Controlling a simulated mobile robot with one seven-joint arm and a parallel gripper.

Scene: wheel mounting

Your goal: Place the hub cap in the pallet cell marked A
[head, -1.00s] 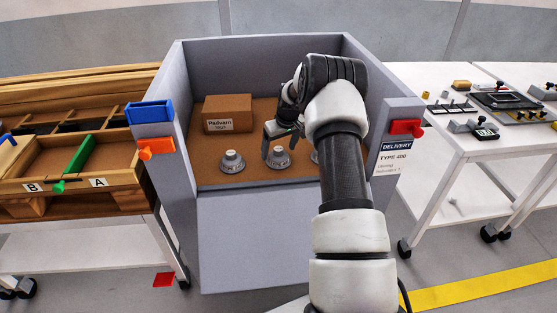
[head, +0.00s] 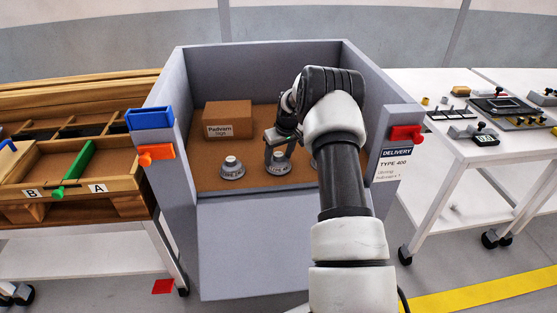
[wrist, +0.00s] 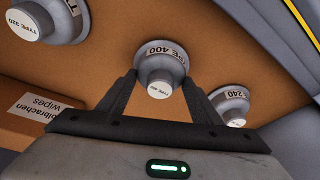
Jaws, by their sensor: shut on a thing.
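My gripper (head: 278,150) is inside the grey delivery bin, with its fingers shut on the middle hub cap (head: 279,164). In the wrist view this grey hub cap (wrist: 160,74) reads TYPE 400 and sits between the two fingertips (wrist: 160,82). It appears to be at the bin floor; I cannot tell whether it is lifted. The pallet cell marked A (head: 112,166) is at the left, in the wooden pallet, right of a green divider (head: 75,162) and the cell marked B.
Another hub cap (head: 232,168) stands left of the gripper; a third (wrist: 232,105) is right, mostly behind my arm in the head view. A cardboard box (head: 228,120) stands at the back left. The bin's left wall (head: 172,130) lies between the gripper and pallet.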

